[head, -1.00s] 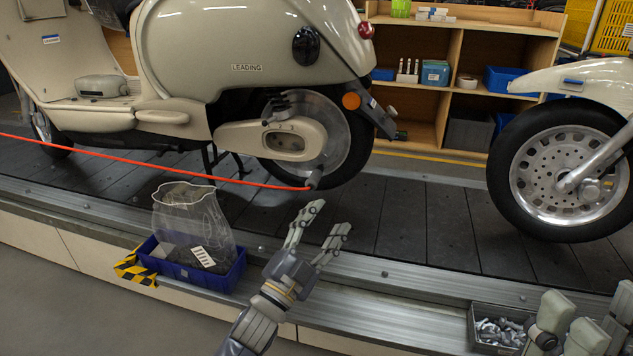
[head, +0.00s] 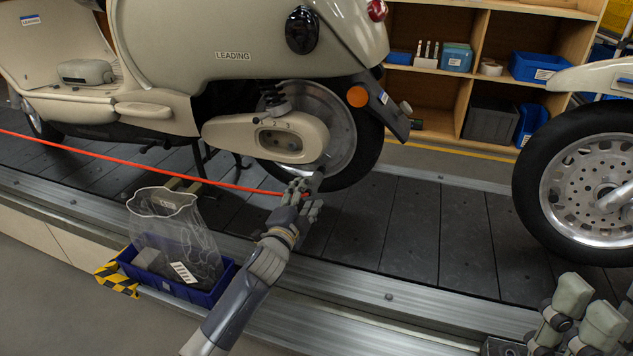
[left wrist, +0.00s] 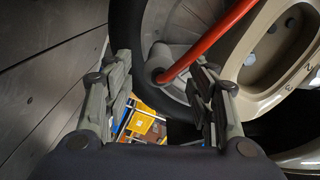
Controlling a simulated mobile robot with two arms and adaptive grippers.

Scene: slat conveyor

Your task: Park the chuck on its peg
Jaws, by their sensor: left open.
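The chuck (head: 318,179) is a small grey cylinder on the end of the red hose (head: 150,165), beside the rear wheel of the nearer scooter. My left gripper (head: 306,199) is open, with its fingers right at the chuck and partly over it. In the left wrist view the chuck (left wrist: 158,69) and the red hose lie between and beyond the two spread fingers (left wrist: 164,84), and I cannot tell whether they touch. My right gripper (head: 588,308) is at the lower right, its fingers apart and empty. I cannot make out a peg.
The scooter (head: 240,90) stands on the dark slat conveyor (head: 400,235), and a second scooter wheel (head: 580,190) is at right. A blue bin (head: 215,290) with a clear bag stands on the front ledge. Shelves (head: 435,95) are behind.

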